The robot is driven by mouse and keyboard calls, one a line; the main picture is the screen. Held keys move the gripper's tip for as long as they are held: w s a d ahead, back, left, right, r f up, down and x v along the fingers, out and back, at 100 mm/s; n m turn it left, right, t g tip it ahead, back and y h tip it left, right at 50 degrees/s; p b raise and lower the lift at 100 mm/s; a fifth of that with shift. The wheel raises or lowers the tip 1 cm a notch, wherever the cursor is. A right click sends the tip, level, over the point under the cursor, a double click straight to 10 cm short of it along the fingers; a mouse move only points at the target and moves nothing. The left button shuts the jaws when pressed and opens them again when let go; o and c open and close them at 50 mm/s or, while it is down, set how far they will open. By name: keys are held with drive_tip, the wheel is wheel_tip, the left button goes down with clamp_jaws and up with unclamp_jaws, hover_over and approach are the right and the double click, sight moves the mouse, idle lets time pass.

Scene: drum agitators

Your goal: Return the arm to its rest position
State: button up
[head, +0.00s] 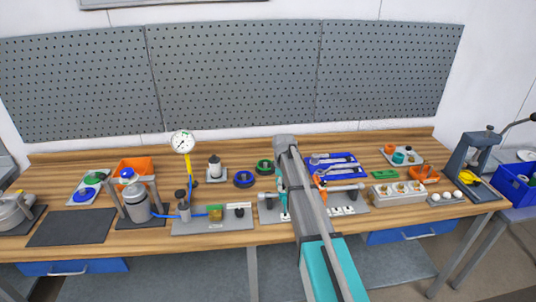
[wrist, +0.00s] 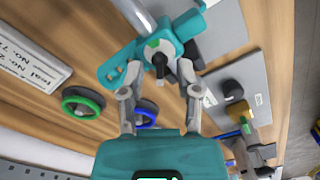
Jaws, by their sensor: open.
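My arm (head: 318,220) reaches from the front edge over the middle of the workbench (head: 110,250). In the wrist view my gripper (wrist: 158,75) is open, with its two grey fingers apart. A teal fixture with a dark stub (wrist: 160,62) shows between and beyond the fingertips, on a grey plate (wrist: 225,35). I cannot tell whether the fingers touch it. In the head view the gripper is mostly hidden by the arm.
Green-rimmed (wrist: 83,103) and blue-rimmed (head: 244,179) round parts lie near the gripper. A pressure gauge (head: 182,142) stands to the left. A blue tool tray (head: 310,172) lies just right of the arm. A press (head: 472,160) stands at the far right. Pegboards (head: 235,85) rise behind.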

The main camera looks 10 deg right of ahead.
drive_tip(key=shift+s+r, duration=0.1)
drive_tip(key=shift+r, duration=0.05)
drive_tip(key=shift+s+d+r+p, duration=0.3)
drive_tip(key=shift+s+r+p, duration=0.15)
drive_tip(key=shift+p, duration=0.1)
drive_tip(key=shift+s+d+r, duration=0.15)
drive_tip(key=shift+d, duration=0.1)
drive_tip(key=s+a+f+m+b, duration=0.1)
drive_tip(key=s+m, duration=1)
drive_tip(key=s, duration=1.7)
drive_tip(key=shift+f+m, duration=0.25)
drive_tip(key=shift+m, duration=0.05)
